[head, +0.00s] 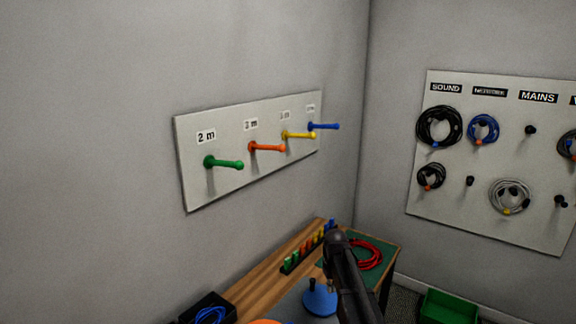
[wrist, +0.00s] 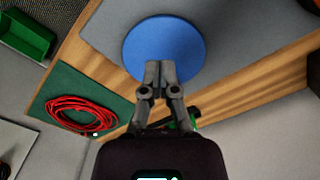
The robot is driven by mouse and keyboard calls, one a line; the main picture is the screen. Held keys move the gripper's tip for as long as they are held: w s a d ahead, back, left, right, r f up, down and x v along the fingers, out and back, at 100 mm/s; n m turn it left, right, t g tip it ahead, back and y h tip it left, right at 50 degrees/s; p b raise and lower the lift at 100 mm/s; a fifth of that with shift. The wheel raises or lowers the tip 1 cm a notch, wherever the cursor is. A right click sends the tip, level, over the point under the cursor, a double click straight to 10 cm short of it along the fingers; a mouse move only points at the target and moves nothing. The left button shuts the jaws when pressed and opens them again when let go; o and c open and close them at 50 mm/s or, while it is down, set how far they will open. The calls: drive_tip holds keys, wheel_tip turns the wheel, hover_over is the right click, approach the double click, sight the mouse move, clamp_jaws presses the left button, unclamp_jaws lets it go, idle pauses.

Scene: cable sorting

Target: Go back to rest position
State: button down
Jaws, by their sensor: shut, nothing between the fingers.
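My gripper shows in the wrist view (wrist: 160,68) with its two fingers together and nothing between them. It is over the wooden bench (wrist: 235,85), with a round blue disc (wrist: 158,32) behind the fingertips. In the head view my dark arm reaches over the bench (head: 262,284) and the gripper itself cannot be made out. A blue object with a round base (head: 320,298) stands beside the arm there. A coiled red cable (wrist: 82,114) lies on a green mat (wrist: 48,92); the coil also shows in the head view (head: 367,254).
A wall board (head: 235,190) carries green, orange, yellow and blue pegs. A second board (head: 480,235) holds several coiled cables. A row of coloured pieces (head: 308,248) stands along the bench's back. A black box (head: 208,308) holds blue cable. A green bin (head: 450,306) is on the floor.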

drive_tip(key=s+d+m, duration=0.3)
drive_tip(key=s, duration=1.9)
drive_tip(key=shift+s+r+p, duration=0.15)
drive_tip(key=shift+r+p, duration=0.15)
drive_tip(key=shift+r, duration=0.05)
